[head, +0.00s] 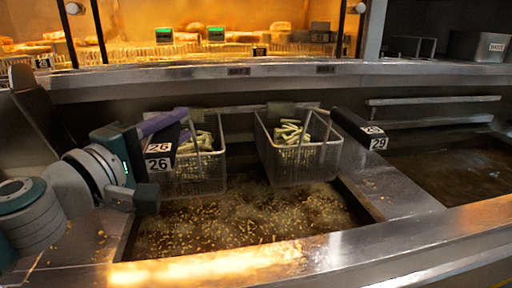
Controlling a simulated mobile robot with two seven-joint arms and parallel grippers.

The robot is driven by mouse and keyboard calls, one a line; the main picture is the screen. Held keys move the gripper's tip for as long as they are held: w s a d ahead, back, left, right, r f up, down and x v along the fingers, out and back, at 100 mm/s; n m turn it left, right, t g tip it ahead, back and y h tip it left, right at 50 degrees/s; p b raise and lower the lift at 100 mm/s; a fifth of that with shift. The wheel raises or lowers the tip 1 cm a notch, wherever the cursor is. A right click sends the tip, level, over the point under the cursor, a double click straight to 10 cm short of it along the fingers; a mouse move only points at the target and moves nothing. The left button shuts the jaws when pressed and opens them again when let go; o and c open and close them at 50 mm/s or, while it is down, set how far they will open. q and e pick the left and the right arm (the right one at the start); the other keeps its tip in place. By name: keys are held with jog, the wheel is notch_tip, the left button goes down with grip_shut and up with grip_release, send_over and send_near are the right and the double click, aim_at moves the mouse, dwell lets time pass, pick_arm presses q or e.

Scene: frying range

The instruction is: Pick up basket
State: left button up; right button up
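Two wire baskets of pale fries hang over the frying oil (250,215). My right gripper is not in view.
A metal front ledge (300,250) runs along the fryer. A second oil vat (450,175) lies to the right, beyond a steel divider (385,190). A raised shelf (270,68) crosses behind, with a lit food display above it.

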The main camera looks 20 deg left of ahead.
pick_arm(q)
grip_shut()
dwell(0.9)
